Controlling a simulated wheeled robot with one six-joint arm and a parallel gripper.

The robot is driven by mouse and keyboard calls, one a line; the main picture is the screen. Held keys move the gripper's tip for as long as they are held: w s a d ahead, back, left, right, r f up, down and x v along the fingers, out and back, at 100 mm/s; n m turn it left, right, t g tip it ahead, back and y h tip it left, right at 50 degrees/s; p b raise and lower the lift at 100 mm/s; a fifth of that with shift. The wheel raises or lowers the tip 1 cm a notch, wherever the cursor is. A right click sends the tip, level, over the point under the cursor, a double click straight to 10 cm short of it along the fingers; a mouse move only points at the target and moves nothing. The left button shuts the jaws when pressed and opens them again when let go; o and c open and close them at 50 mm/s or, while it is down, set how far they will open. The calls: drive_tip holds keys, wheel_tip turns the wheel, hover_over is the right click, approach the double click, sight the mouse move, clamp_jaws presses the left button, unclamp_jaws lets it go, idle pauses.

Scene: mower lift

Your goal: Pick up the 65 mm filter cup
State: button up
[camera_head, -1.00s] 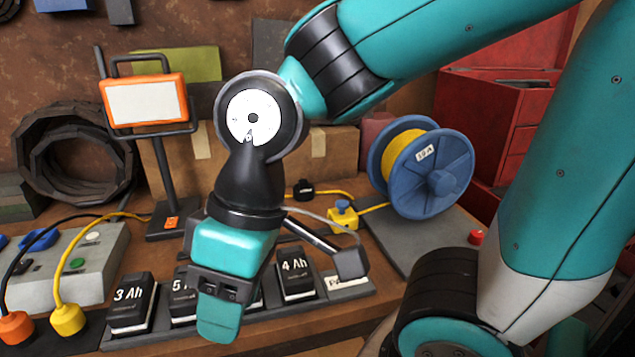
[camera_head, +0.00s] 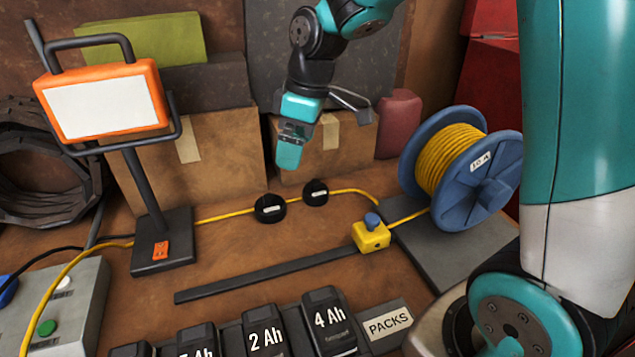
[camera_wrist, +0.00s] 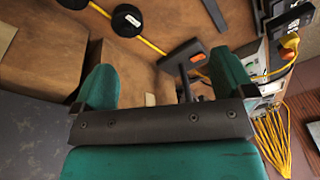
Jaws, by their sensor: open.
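Two round black caps or cups with white labels, one at left (camera_head: 270,208) and one at right (camera_head: 316,192), stand by the yellow cable on the bench in the head view. Their labels are too small to read, so I cannot tell which is 65 mm. In the wrist view one black cup (camera_wrist: 127,20) shows near the top, with part of another (camera_wrist: 72,3) at the edge. My gripper (camera_head: 290,155) is above and behind the cups, before the cartons. It is open and empty; its two green fingers (camera_wrist: 165,78) stand wide apart in the wrist view.
An orange work lamp (camera_head: 105,98) stands at left and a blue cable reel (camera_head: 485,185) at right. A yellow box with blue knob (camera_head: 371,235) sits on the cable. A dark bar (camera_head: 265,276) and battery packs (camera_head: 330,320) lie in front. Cartons (camera_head: 205,160) stand behind.

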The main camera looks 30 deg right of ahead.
drive_tip(key=n+h+p, duration=0.1)
drive_tip(key=p, duration=0.1)
approach(316, 182)
drive_tip(key=shift+n, duration=0.3)
drive_tip(key=f, duration=0.2)
drive_tip(key=f+p, duration=0.1)
drive_tip(key=f, duration=0.1)
drive_tip(key=a+f+p, duration=0.1)
drive_tip(key=f, duration=0.1)
drive_tip(key=shift+w+f, duration=0.1)
drive_tip(key=shift+w, duration=0.15)
drive_tip(key=shift+w+a+f+p, duration=0.1)
drive_tip(key=shift+f+p, duration=0.65)
drive_tip(key=shift+f, duration=0.7)
drive_tip(key=shift+w+f+p, duration=0.15)
drive_tip(key=shift+f+p, duration=0.55)
drive_tip(key=shift+f, duration=0.75)
drive_tip(key=c, duration=1.1)
drive_tip(key=shift+r, duration=0.15)
